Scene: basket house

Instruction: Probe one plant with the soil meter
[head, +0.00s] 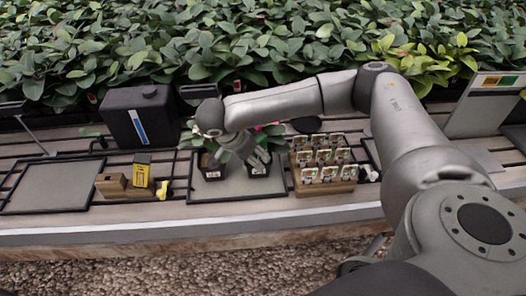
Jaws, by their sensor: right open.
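Two small black pots stand on the grey tray (222,192) near the bench's front edge. The left potted plant (212,173) shows green leaves, and the right potted plant (258,171) has some pink among its leaves. A yellow and black device (140,172), seemingly the soil meter, stands in a wooden block to the left of the tray. My right gripper (241,160) is open, low over the tray between and partly in front of the plants. It hides part of them, and I cannot tell whether it touches either. My left gripper is out of view.
A wooden rack (320,185) of small cards stands right of the tray. A black tank (138,115) stands behind the meter. An empty framed grey panel (50,187) lies at the left. Dense leafy plants (250,40) fill the back.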

